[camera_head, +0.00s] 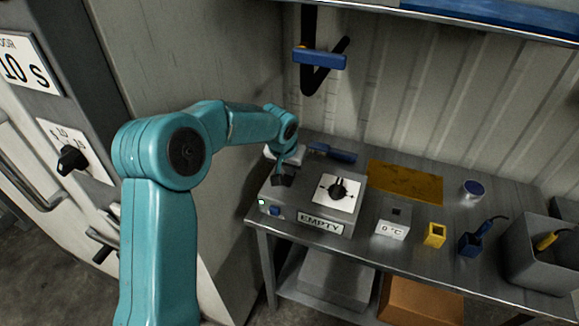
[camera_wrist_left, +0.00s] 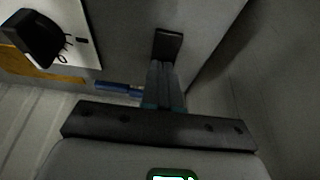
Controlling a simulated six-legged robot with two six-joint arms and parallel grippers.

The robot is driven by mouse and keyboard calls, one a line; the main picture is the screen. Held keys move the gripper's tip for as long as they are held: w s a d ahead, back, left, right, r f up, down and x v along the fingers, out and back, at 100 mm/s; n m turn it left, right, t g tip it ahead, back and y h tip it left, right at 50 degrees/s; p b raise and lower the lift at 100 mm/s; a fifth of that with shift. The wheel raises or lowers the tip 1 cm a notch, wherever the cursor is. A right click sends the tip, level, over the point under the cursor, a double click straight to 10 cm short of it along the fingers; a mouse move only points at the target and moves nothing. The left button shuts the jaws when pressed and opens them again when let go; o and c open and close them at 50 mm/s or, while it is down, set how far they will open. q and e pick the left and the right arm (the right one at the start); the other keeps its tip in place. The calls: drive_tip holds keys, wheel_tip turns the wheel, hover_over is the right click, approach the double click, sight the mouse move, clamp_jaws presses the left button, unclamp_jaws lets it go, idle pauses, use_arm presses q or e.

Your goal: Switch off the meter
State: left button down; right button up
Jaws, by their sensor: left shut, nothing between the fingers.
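I cannot tell which of these is the meter. My left gripper (camera_head: 284,180) is shut and empty, over the left part of the grey box; contact is unclear. In the left wrist view its fingers (camera_wrist_left: 168,45) are together, with the black knob (camera_wrist_left: 38,35) at upper left. My right gripper is not in view.
A yellow mat (camera_head: 405,183), a blue-topped round tin (camera_head: 474,188), a yellow holder (camera_head: 435,235), a blue holder (camera_head: 470,244) and a grey bin (camera_head: 535,279) occupy the bench's right side. A blue-handled hanging item (camera_head: 319,59) is on the wall. A cabinet stands left.

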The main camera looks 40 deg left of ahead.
use_arm(q)
drive_tip(key=shift+f, duration=0.3)
